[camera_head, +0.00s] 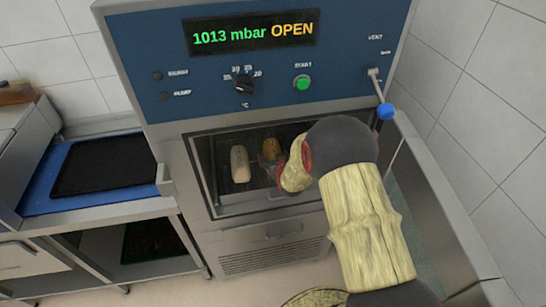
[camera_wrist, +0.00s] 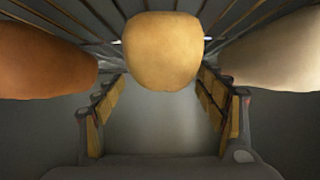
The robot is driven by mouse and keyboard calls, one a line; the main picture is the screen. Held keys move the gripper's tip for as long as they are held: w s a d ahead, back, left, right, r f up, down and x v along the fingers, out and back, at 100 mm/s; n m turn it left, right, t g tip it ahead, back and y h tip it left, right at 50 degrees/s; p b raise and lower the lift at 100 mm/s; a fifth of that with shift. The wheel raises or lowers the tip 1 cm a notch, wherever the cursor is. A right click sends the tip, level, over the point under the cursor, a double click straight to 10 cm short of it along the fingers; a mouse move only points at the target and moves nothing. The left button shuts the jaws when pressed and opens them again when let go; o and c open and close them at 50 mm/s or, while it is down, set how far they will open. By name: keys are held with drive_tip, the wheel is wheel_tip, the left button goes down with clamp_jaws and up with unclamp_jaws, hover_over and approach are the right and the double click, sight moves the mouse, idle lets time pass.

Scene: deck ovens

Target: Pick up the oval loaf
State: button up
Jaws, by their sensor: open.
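A golden, rounded loaf (camera_wrist: 162,50) lies straight ahead of my gripper (camera_wrist: 161,92) in the wrist view, at top centre. It looks like the oval loaf, and it also shows in the head view (camera_head: 271,147), inside the open chamber. My gripper is open, with one finger on each side of the view and nothing held between them. The loaf's near end is at or just beyond the fingertips; I cannot tell whether they touch. In the head view my wrist reaches into the chamber from the right and hides most of the gripper.
A pale long loaf (camera_wrist: 275,50) lies right in the wrist view and left in the head view (camera_head: 240,163). A brown loaf (camera_wrist: 40,62) is close on the other side. The loaves rest on a wire rack. The chamber (camera_head: 205,180) has narrow metal walls. A dark tray (camera_head: 105,163) stands left.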

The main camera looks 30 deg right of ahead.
drive_tip(key=shift+c, duration=1)
drive_tip(key=c, duration=1.1)
drive_tip(key=shift+c, duration=0.7)
